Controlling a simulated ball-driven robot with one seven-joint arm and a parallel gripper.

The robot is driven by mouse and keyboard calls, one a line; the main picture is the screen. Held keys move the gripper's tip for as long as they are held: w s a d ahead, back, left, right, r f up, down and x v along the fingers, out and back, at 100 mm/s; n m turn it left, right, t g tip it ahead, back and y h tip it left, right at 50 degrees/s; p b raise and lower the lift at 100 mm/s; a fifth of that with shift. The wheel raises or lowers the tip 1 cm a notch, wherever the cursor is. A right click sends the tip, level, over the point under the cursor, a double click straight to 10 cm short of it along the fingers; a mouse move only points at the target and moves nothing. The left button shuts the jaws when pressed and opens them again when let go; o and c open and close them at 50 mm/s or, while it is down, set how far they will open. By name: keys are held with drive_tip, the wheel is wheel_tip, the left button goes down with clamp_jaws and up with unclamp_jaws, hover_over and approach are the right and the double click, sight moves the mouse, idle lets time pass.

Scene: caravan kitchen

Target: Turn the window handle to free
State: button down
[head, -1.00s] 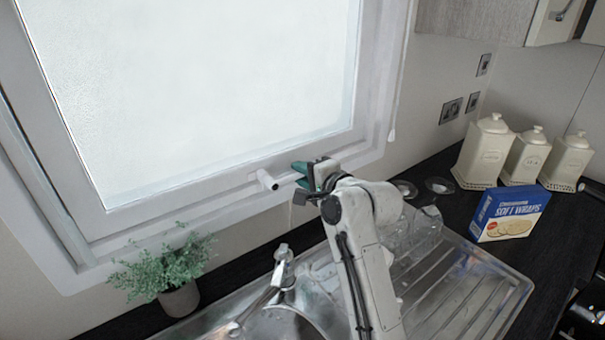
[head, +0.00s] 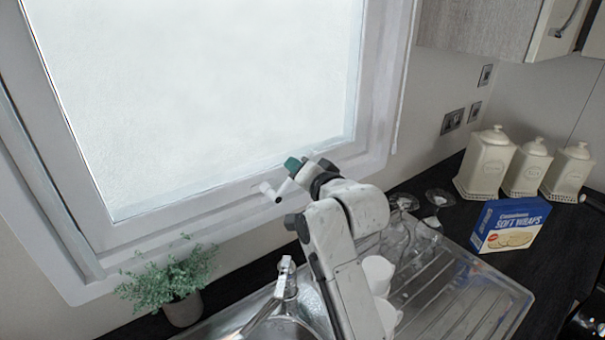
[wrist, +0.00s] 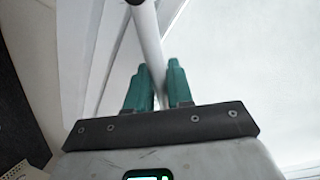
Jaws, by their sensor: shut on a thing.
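The white window handle (head: 272,191) is on the lower frame of the window. Its pale end shows in the head view, left of my gripper (head: 294,165). In the wrist view the handle (wrist: 149,45) is a white bar running down between the two green fingers of my gripper (wrist: 161,88). The fingers are shut on the bar. In the head view the handle slants up to the right toward the fingers, and my wrist hides part of it. The window (head: 210,90) has a frosted pane and a white frame; it looks closed.
Below are a steel sink with a tap (head: 286,275) and a ribbed drainer (head: 465,290). A potted plant (head: 170,280) stands at the left.

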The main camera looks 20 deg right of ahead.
sight(276, 195)
drive_tip(key=a+r+n, duration=0.1)
drive_tip(key=n, duration=0.1)
drive_tip(key=a+n+b, duration=0.1)
drive_tip(key=n, duration=0.1)
drive_tip(key=shift+s+a+r+t+h, duration=0.2)
drive_tip(key=shift+s+r+t+h, duration=0.15)
drive_tip(key=shift+s+t+h, duration=0.05)
drive_tip(key=shift+s+a+r+n+t+b, duration=0.25)
drive_tip(key=shift+a+n, duration=0.3)
drive_tip(key=shift+n, duration=0.3)
drive_tip(key=shift+s+a+r+n+t+b, duration=0.15)
drive_tip(key=shift+a+n+b, duration=0.15)
drive_tip(key=shift+a+n, duration=0.4)
drive_tip(key=shift+s+a+r+n+t+b, duration=0.1)
drive_tip(key=shift+a+n+t+b, duration=0.2)
drive_tip(key=shift+n, duration=0.65)
drive_tip(key=shift+a, duration=0.1)
drive_tip(key=shift+f, duration=0.1)
drive_tip(key=c, duration=1.2)
unclamp_jaws()
drive_tip(key=shift+o, duration=0.2)
drive_tip(key=s+d+p, duration=0.1)
drive_tip(key=s+p, duration=0.2)
drive_tip(key=s, duration=0.7)
drive_tip(key=shift+s, duration=0.4)
